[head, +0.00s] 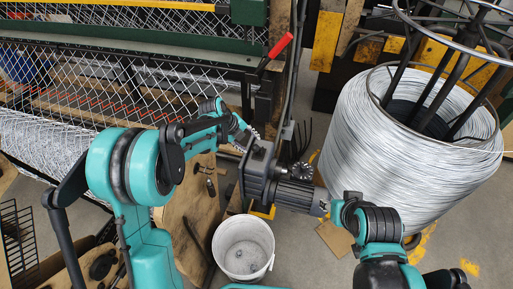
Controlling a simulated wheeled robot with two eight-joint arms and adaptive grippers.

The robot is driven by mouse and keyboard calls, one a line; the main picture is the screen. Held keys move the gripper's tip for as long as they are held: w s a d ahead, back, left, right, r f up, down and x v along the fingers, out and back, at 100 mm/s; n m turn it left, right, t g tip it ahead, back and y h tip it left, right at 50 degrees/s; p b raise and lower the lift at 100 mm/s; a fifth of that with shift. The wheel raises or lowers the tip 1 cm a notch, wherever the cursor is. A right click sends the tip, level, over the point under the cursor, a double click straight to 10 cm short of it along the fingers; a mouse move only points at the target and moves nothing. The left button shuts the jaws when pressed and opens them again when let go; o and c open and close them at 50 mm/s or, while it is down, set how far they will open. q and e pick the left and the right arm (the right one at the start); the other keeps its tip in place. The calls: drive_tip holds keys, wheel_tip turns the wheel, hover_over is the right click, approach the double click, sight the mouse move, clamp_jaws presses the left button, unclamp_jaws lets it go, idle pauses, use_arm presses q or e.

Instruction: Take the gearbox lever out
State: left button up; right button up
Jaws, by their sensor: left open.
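A lever with a red handle (280,45) stands tilted up to the right, its dark shaft running down to a black bracket beside the mesh machine; I take it as the gearbox lever. The dark gearbox (257,172) with its ribbed motor (298,196) sits below it. My left gripper (243,133) is open just above the gearbox, below and left of the red handle, and apart from the handle. Its fingertips are small and partly lost against the dark gearbox. My right arm's wrist end is by the motor's right end; its fingers cannot be made out.
A large wire coil (345,140) on a metal stand fills the right side. A white bucket (243,246) stands on the floor below the gearbox. The chain-link machine (110,60) with its green beam spans the upper left. Grey floor shows at lower right.

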sight(257, 149)
use_arm(q)
drive_tip(key=b+x, duration=0.2)
drive_tip(key=x, duration=0.5)
drive_tip(key=shift+w+d+f+b, duration=0.1)
drive_tip(key=shift+d+f+b, duration=0.05)
drive_tip(key=shift+f+b, duration=0.2)
drive_tip(key=shift+r, duration=0.1)
clamp_jaws()
